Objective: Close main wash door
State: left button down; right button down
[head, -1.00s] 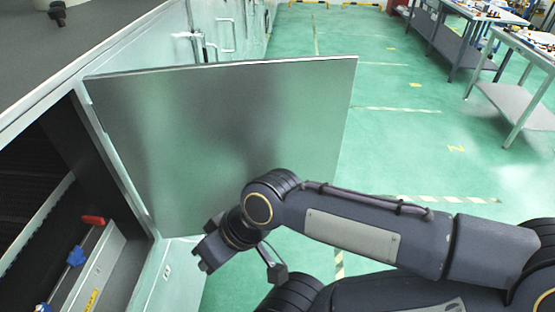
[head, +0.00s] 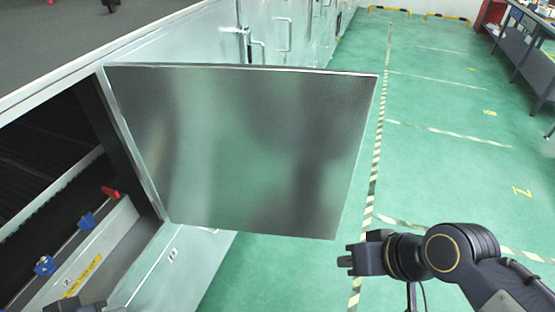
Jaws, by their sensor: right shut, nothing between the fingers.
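The main wash door (head: 235,150) is a flat grey metal panel. It stands wide open, hinged on its left side at the machine opening (head: 45,160) and sticking out to the right over the floor. The dark interior of the opening is exposed. My right gripper (head: 345,260) is shut and empty, pointing left. In the picture it is just below and right of the door's lower free corner, with a small gap between them.
Inside the opening are a red handle (head: 110,192) and blue knobs (head: 86,221). The machine's pale wall (head: 200,45) runs back beyond the door. Green floor (head: 440,160) with striped lines is clear to the right. A workbench (head: 525,45) stands far right.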

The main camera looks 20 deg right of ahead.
aim_at(254, 148)
jog(key=l+u, duration=0.3)
jog(key=l, duration=0.55)
jog(key=k+l+u, duration=0.1)
jog(key=l+u, duration=0.25)
jog(key=l, duration=0.45)
jog(key=l+u, duration=1.3)
jog(key=i+l+u, duration=0.1)
jog(key=l+u, duration=0.85)
jog(key=l, duration=0.55)
jog(key=k+l, duration=0.1)
jog(key=l, duration=0.2)
jog(key=k+l+u, duration=0.1)
jog(key=l, duration=0.2)
jog(key=j+z, duration=0.2)
jog(key=z, duration=0.2)
